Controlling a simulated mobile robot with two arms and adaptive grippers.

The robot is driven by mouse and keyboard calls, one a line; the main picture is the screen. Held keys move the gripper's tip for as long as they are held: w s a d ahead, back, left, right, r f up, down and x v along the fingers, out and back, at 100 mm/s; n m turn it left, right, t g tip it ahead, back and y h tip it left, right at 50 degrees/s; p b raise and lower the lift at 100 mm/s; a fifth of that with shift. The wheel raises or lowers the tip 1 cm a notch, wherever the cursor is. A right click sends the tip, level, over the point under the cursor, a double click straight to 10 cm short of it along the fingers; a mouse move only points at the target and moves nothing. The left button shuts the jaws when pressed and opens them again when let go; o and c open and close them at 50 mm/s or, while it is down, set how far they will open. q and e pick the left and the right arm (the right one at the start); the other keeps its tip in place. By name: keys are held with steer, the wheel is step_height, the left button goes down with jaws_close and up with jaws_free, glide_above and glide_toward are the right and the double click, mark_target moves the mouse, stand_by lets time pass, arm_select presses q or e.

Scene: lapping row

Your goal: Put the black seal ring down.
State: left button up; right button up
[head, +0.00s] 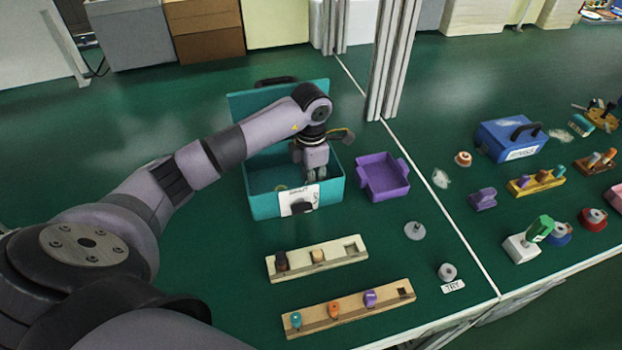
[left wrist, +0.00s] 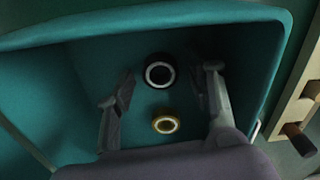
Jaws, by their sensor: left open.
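The black seal ring (left wrist: 149,70), with a pale inner edge, lies flat on the floor of the teal toolbox (head: 262,205) in the left wrist view. My left gripper (head: 316,175) reaches down into the open toolbox at its right side in the head view. In the left wrist view its two fingers (left wrist: 168,82) are spread wide, with the ring between them and a gap on both sides. In the head view the ring is hidden behind the toolbox wall and gripper. My right gripper is not in view.
A brass ring (left wrist: 166,132) lies near the black one inside the box. A purple tray (head: 384,196) stands right of the toolbox. Two wooden peg racks (head: 334,263) (head: 350,318) lie in front. The toolbox lid (head: 255,103) stands open behind. Bare green bench lies left of the box.

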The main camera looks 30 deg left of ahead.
arm_select(q)
step_height(320, 180, up, 12)
steer(key=shift+r+b, duration=0.15)
steer(key=shift+b, duration=0.2)
stand_by(0.4)
